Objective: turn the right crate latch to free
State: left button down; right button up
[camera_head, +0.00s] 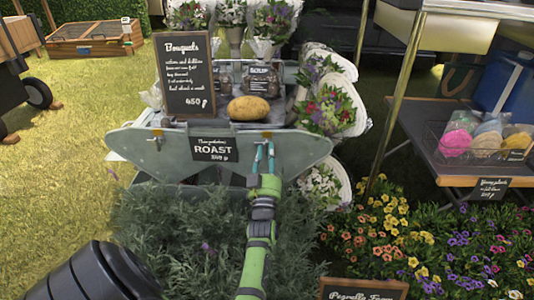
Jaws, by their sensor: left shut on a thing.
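The grey-green crate (135,148) stands in the middle with a wide front panel. A small latch (158,134) sits near the top of its left half. The right crate latch (267,135) sits at the top of the right half, small and partly covered by my gripper. My left gripper (263,158), with teal fingers on a green arm, reaches up from below in front of the panel. Its fingers are shut at the right latch; the latch's exact angle is too small to tell. My right gripper is not in view.
A "ROAST" sign (215,149) hangs beside the gripper on its left. A potato (248,108) and a "Bouquets" board (185,75) stand above. Bouquets (330,108) crowd the right side. Leafy plants (185,235) fill the space below. A table (440,150) stands at right.

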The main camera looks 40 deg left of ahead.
pick_arm(q)
jog(key=shift+s+a+r+n, duration=0.15)
jog(key=shift+a+r+n, duration=0.15)
jog(key=c, duration=1.1)
grip_release()
